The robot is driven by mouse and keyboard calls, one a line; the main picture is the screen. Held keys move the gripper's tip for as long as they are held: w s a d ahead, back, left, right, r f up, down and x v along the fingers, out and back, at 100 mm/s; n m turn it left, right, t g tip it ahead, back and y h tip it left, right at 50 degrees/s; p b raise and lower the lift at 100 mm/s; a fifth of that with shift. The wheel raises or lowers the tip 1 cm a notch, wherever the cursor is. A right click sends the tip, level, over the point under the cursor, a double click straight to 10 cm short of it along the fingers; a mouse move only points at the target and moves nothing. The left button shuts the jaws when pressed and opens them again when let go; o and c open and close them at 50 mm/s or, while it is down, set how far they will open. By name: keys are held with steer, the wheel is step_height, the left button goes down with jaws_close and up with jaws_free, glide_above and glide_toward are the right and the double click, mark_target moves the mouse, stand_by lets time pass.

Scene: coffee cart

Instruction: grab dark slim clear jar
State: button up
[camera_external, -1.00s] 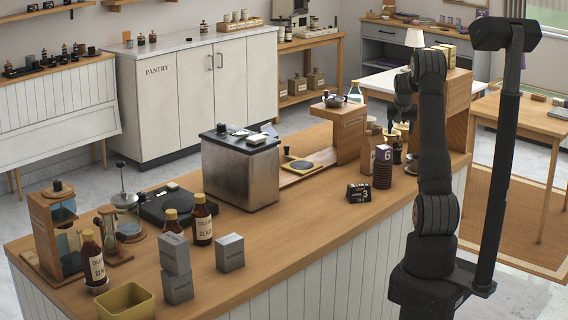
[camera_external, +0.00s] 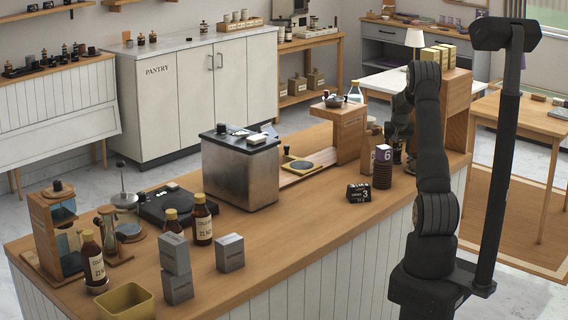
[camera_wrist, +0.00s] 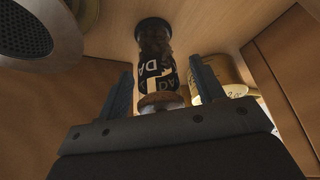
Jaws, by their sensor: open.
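A dark slim jar (camera_wrist: 153,52) with a pale-lettered black label and a brownish rounded lid stands in the middle of the wrist view. My gripper (camera_wrist: 161,68) is open, with one finger on each side of the jar's lid end and visible gaps to both. The lower part of the lid is hidden behind my gripper body. In the external view my gripper (camera_external: 398,132) is low over the far right end of the counter, by the wooden shelf unit. The jar is mostly hidden there by my arm.
A gold labelled tin (camera_wrist: 232,78) stands close by my right finger. Wooden panels rise at both sides, and a round perforated metal thing (camera_wrist: 28,27) is at upper left.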

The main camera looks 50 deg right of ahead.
jaws_close()
stand_by(0.3)
